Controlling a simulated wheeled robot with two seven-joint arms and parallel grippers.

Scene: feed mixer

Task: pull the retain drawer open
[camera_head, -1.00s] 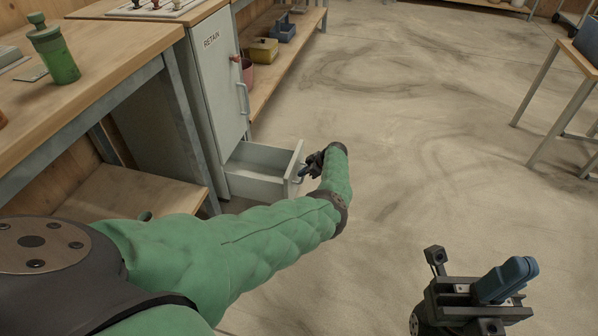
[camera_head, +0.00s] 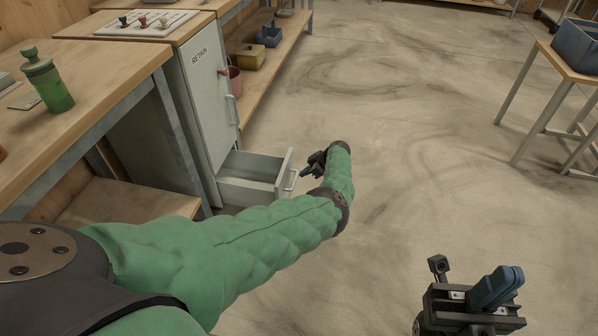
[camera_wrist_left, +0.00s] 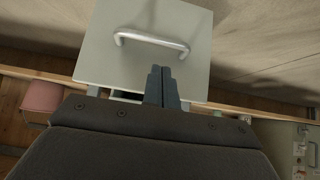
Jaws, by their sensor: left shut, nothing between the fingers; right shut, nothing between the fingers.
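The retain drawer (camera_head: 250,188) stands pulled out from the bottom of the grey cabinet marked RETAIN, its inside visible from above. Its front carries a metal bar handle (camera_head: 291,180). In the left wrist view the pale drawer front (camera_wrist_left: 145,65) and its handle (camera_wrist_left: 150,41) are in plain sight. My left gripper (camera_head: 304,173) is shut and empty just outside the handle; its fingertips (camera_wrist_left: 160,68) do not hold the bar. My right gripper (camera_head: 497,288) is shut and empty at the lower right, far from the drawer.
The cabinet door (camera_head: 210,95) above the drawer is closed. A workbench (camera_head: 100,75) with a green shaker (camera_head: 47,82) stands at the left.

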